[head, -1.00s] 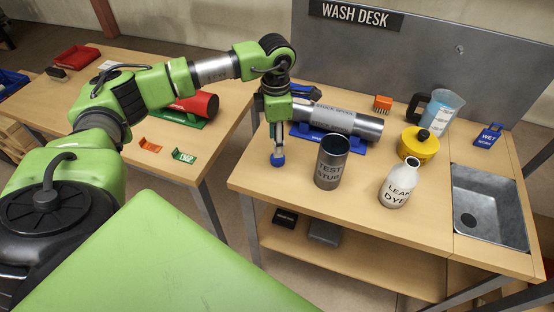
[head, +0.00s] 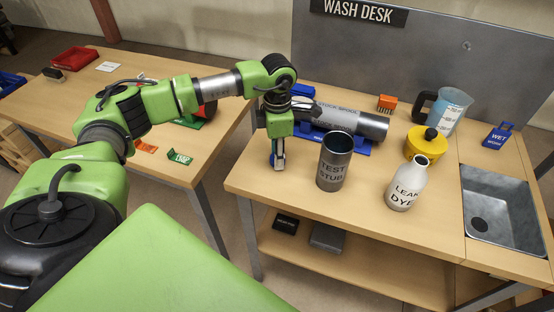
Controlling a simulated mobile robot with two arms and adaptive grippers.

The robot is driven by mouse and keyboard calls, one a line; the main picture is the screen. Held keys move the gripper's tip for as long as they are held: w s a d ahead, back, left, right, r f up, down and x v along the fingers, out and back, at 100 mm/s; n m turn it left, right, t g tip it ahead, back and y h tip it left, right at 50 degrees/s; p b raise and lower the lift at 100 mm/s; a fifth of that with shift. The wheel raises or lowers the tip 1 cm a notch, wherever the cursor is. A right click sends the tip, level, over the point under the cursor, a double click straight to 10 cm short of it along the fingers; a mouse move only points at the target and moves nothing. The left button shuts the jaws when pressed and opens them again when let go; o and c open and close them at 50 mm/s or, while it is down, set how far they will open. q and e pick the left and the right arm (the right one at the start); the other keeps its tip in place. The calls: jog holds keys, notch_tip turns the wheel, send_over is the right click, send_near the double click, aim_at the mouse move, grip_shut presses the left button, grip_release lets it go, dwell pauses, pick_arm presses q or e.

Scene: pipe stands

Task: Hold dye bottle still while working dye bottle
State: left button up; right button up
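The white dye bottle (head: 405,186), labelled "LEAK DYE", stands upright on the wash desk, right of the grey test stub (head: 334,165). Its narrow neck shows at the top, with no hand on it. My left gripper (head: 278,160) points down over the desk's left part, left of the test stub and well apart from the bottle. A small blue piece (head: 272,159) shows at its fingertips, partly hidden by a finger. I cannot tell whether the fingers grip it. My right gripper is out of view.
Behind are a grey stock spool (head: 345,121) on a blue cradle, an orange brush (head: 386,103), a yellow pot (head: 424,143), a jug (head: 447,112) and a blue "WET" sign (head: 497,136). A sink (head: 500,205) is at right. The desk's front strip is clear.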

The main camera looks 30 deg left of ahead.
pick_arm(q)
jog(key=shift+c, duration=1.4)
jog(key=shift+r, duration=0.2)
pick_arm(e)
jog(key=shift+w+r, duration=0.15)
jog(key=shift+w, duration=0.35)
pick_arm(q)
jog(key=shift+r+p, duration=2.5)
jog(key=shift+r, duration=1.35)
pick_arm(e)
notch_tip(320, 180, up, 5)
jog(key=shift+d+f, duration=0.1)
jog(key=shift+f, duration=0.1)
